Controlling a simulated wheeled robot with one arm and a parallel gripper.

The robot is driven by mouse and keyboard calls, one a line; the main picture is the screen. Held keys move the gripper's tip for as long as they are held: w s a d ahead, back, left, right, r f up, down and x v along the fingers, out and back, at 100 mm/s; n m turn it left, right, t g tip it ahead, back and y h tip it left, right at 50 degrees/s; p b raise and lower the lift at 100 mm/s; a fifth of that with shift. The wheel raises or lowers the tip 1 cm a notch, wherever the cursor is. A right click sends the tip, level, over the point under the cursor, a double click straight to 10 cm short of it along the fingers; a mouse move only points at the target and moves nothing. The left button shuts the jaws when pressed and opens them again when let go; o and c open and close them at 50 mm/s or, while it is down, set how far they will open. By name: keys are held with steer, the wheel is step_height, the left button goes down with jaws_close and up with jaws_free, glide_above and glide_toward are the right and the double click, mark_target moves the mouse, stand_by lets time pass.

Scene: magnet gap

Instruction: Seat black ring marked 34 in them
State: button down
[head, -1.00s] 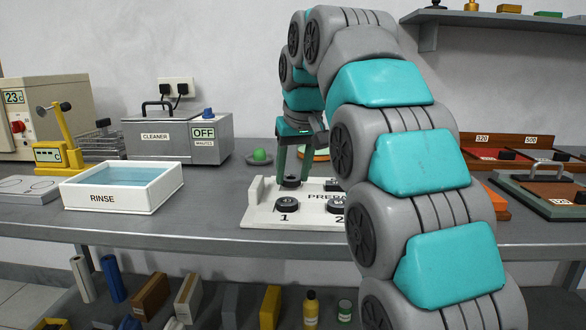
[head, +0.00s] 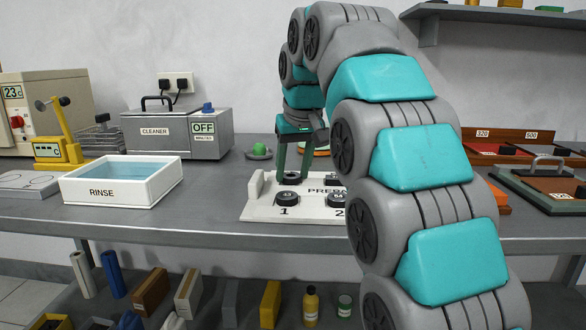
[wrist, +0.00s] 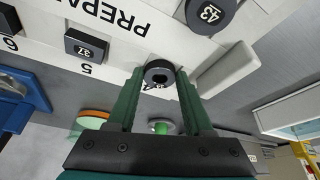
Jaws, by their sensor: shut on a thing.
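My gripper (wrist: 158,100) has its green fingers on either side of a black ring (wrist: 159,68) and is shut on it. The ring is at the white board, near its far edge; whether it touches the board I cannot tell. Its mark is too small to read surely. In the head view my gripper (head: 291,181) points down behind spot 1. A black ring marked 43 (head: 287,199) sits at spot 1; it also shows in the wrist view (wrist: 209,12). Another black ring (head: 337,199) sits at spot 2. A square black piece marked 37 (wrist: 86,47) sits at spot 5.
The white board (head: 262,213) is partly hidden by my arm. A RINSE tray (head: 122,190) and a CLEANER box (head: 165,137) stand to the left. A green knobbed dish (head: 259,152) lies behind. Brown and green trays (head: 540,205) stand right. Bench between tray and board is clear.

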steer(key=shift+f, duration=0.1)
steer(key=shift+c, duration=1.1)
jaws_free()
steer(key=c, duration=0.5)
steer(key=shift+r+p, duration=2)
steer(key=shift+r, duration=0.3)
steer(key=shift+o, duration=0.2)
steer(key=shift+f, duration=0.1)
steer(key=o, duration=0.5)
